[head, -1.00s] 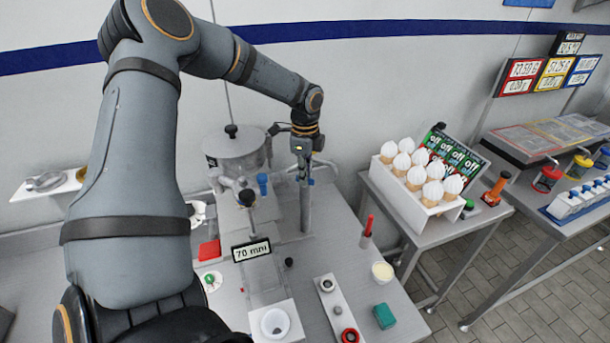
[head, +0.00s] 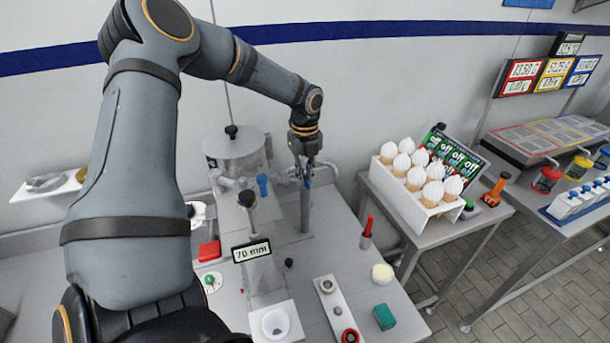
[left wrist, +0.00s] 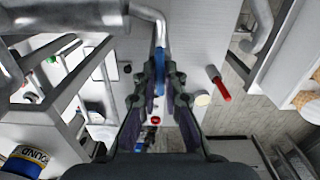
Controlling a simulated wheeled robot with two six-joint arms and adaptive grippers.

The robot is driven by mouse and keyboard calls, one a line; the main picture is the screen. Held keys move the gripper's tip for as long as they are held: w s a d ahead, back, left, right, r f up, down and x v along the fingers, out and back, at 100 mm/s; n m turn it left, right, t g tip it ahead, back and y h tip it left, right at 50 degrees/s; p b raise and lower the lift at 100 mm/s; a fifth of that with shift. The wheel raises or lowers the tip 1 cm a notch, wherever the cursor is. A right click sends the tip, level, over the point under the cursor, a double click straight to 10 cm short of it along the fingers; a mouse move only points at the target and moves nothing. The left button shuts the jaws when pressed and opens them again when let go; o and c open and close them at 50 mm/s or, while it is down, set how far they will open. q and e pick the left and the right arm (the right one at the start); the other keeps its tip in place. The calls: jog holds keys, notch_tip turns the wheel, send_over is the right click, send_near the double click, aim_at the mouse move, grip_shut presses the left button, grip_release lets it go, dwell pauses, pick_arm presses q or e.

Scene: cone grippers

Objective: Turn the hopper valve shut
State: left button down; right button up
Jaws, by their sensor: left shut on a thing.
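The hopper (head: 222,158) is a silver drum with a black-knobbed lid, standing at the back of the metal table. A blue handle (left wrist: 160,66) on the end of a bent grey rod shows in the left wrist view. My left gripper (head: 308,184) is shut on this handle, right of the hopper, above a grey post. In the left wrist view my left gripper's dark fingers (left wrist: 160,90) stand on either side of the blue handle. In the head view the fingers mostly hide the handle. My right gripper is not in view.
A second blue handle (head: 262,184) stands upright beside the hopper. A "70 mm" sign (head: 251,250), a red-handled tool (head: 367,230) and a green block (head: 384,316) are on the table. A rack of white-topped cones (head: 420,185) stands to the right.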

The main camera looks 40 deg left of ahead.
pick_arm(q)
jog(key=shift+r+m, duration=0.1)
jog(key=shift+m, duration=0.3)
jog(key=c, duration=1.4)
grip_release()
jog(key=shift+c, duration=0.2)
notch_tip(320, 180, up, 12)
